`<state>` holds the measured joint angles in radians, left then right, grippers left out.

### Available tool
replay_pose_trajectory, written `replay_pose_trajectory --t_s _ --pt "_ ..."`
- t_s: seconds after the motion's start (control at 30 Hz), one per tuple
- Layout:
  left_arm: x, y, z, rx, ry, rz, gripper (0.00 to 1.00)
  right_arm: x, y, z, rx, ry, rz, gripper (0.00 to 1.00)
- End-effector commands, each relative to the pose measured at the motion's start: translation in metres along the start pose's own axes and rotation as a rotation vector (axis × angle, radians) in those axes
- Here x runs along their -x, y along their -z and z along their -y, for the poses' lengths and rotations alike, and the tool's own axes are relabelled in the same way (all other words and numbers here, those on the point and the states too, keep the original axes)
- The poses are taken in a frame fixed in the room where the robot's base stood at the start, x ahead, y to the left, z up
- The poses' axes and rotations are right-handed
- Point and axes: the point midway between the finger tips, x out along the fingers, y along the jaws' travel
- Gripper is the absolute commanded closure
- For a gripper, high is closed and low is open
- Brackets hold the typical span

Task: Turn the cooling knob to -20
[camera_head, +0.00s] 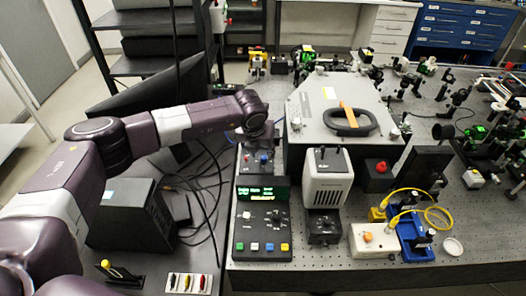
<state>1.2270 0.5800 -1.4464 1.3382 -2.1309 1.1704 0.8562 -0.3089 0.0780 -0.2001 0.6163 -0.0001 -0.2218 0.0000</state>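A dark control box (262,222) with a lit green display (262,194) stands near the bench's left front edge. It has a black knob (277,215) and a row of coloured buttons. A panel behind it carries small blue and red controls (262,158). The labels are too small to read, so I cannot tell which control is the cooling knob. My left gripper (258,136) points down over the back of this panel, behind the blue and red controls. Its fingers are too small and dark to tell open from shut, or whether they touch anything. My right gripper is out of view.
A white-fronted device (328,182) stands close to the right of the control box. A large grey housing (335,105) with a black handle is behind it. Cables and a black box (130,215) are left of the bench. Optics crowd the right side.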

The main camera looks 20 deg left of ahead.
Motion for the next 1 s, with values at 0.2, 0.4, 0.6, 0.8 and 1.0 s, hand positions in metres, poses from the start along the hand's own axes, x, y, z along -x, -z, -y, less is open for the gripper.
replay_pose_trajectory --t_s 0.2,0.4,0.6,0.8,1.0 --pt "-0.022 0.0 0.0 0.0 0.0 -0.001 0.67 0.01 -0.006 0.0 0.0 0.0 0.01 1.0" --pt "-0.03 0.0 0.001 -0.001 0.001 0.0 0.67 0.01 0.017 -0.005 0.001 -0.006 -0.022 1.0" --pt "-0.03 0.0 0.0 -0.001 0.001 0.0 0.68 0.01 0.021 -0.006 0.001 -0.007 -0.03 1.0" --pt "-0.029 0.0 0.0 -0.001 0.001 0.0 0.9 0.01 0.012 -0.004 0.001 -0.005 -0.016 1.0" --pt "-0.029 0.0 0.0 -0.001 0.001 0.001 1.0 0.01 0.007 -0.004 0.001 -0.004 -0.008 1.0"
